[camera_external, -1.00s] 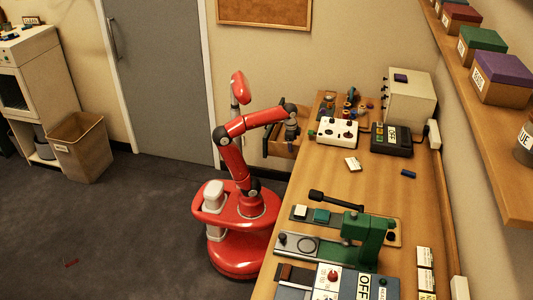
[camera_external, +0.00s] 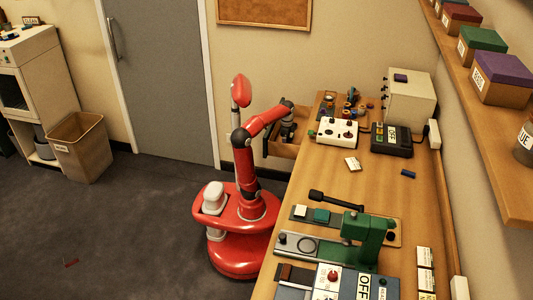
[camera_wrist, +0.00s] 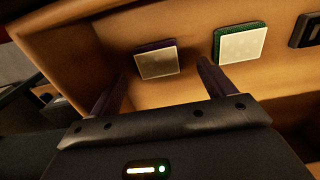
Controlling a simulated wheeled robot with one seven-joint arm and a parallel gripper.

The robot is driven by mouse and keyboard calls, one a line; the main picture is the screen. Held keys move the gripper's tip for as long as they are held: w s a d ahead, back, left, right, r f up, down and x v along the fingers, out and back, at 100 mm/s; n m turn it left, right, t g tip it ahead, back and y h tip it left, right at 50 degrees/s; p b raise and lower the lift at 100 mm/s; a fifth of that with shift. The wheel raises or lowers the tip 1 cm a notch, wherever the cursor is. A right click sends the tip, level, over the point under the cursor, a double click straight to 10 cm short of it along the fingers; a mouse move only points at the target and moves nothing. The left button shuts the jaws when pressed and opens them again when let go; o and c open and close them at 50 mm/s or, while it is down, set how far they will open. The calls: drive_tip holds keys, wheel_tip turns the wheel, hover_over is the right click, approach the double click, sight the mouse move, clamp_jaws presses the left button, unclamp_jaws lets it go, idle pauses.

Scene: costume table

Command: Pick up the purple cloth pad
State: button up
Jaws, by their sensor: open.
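In the wrist view a square pad with a dark purple edge and a pale grey face (camera_wrist: 157,62) lies in a wooden drawer (camera_wrist: 70,55). My gripper (camera_wrist: 163,70) is open and empty, its two fingers on either side of the pad's near part; I cannot tell the height gap. A green-edged pad with a pale face (camera_wrist: 241,44) lies to the right, beyond the right finger. In the external view my gripper (camera_external: 287,135) is over the drawer (camera_external: 283,150) at the table's left side; the pads there are hidden.
A dark small item (camera_wrist: 306,30) lies farther right in the drawer. A small dark purple item (camera_external: 400,77) rests on the cream box (camera_external: 410,98) on the table (camera_external: 385,185). A white control box (camera_external: 337,131) stands beside the drawer. The drawer's walls are close to my gripper.

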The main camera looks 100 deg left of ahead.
drive_tip(key=shift+w+d+f, duration=0.1)
drive_tip(key=shift+f, duration=1.45)
drive_tip(key=shift+c, duration=0.4)
drive_tip(key=c, duration=1)
drive_tip(key=shift+r, duration=0.1)
